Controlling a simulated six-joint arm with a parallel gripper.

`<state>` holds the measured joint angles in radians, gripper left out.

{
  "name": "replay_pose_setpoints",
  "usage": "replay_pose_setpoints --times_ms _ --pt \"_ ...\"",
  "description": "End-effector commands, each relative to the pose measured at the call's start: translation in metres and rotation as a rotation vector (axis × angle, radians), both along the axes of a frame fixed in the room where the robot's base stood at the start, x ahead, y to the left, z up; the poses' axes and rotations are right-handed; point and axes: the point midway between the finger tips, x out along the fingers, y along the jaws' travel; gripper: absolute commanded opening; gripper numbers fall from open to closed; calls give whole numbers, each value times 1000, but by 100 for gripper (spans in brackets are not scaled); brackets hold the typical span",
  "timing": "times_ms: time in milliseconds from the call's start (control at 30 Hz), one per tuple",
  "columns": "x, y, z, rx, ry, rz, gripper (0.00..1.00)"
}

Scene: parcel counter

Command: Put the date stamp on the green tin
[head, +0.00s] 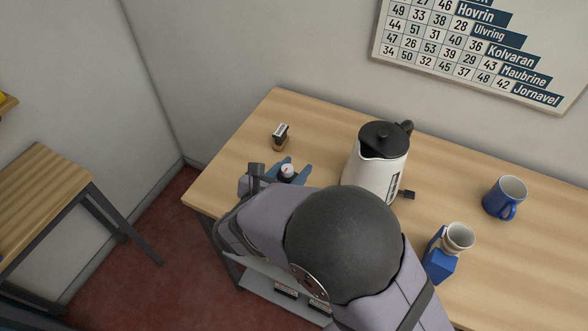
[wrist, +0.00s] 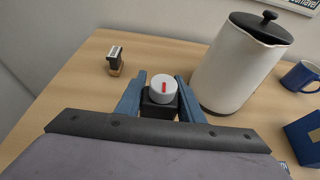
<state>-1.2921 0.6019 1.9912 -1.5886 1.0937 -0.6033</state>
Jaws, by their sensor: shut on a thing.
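My gripper (head: 287,172) is over the left part of the wooden table. It is shut on a small black block with a white round top and a red mark (wrist: 163,89), with one blue finger on each side. The white top also shows in the head view (head: 288,171). A small brown and black block with a white label (head: 281,135) stands on the table behind the gripper, and in the wrist view (wrist: 115,60) it is at the upper left. I cannot tell for certain which of these two is the date stamp. No green tin shows in either view.
A white kettle with a black lid (head: 375,167) stands close to the right of my gripper. Farther right are a blue box (head: 439,266), a pale cup (head: 459,237) by it and a blue mug (head: 504,198). The table's left corner (head: 215,190) is clear.

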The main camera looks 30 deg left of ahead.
Motion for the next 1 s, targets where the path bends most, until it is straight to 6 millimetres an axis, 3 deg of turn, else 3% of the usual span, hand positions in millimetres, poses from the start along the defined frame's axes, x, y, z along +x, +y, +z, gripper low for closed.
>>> replay_pose_setpoints --times_ms 567,600,633,1000 --pt "0 0 -14 2 -2 0 6" --pt "0 0 -13 2 -1 0 44" --pt "0 0 -13 2 -1 0 51" --pt "0 0 -11 1 -1 1 53"
